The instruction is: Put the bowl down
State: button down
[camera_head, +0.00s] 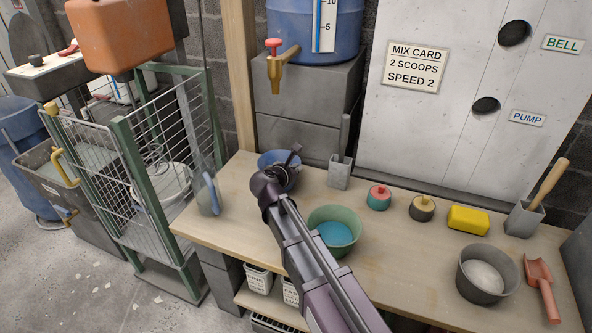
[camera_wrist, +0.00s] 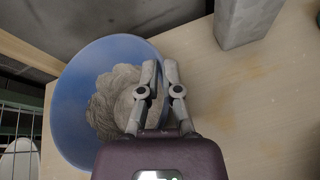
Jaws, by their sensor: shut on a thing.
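The blue bowl (camera_wrist: 68,105) holds a lumpy grey mix (camera_wrist: 118,98) and fills the left of the wrist view. My gripper (camera_wrist: 160,68) is shut on the bowl's right rim, with one finger inside and one outside. The bowl looks about level. I cannot tell whether its base touches the bench or is just above it.
A grey square holder (camera_head: 340,172) stands right of the bowl. A green bowl (camera_head: 345,217) with blue contents is nearer, beside my arm. A brass tap (camera_head: 276,72) overhangs behind. A grey-blue jug (camera_head: 208,195) is at the left edge. Some bench surface right of the bowl is bare.

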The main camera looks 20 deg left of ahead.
jog(key=shift+f, duration=0.1)
jog(key=c, duration=0.8)
grip_release()
jog(key=shift+r, duration=0.2)
jog(key=p+v, duration=0.4)
jog(key=v, duration=0.8)
jog(key=shift+p, duration=0.3)
jog(key=shift+f, duration=0.1)
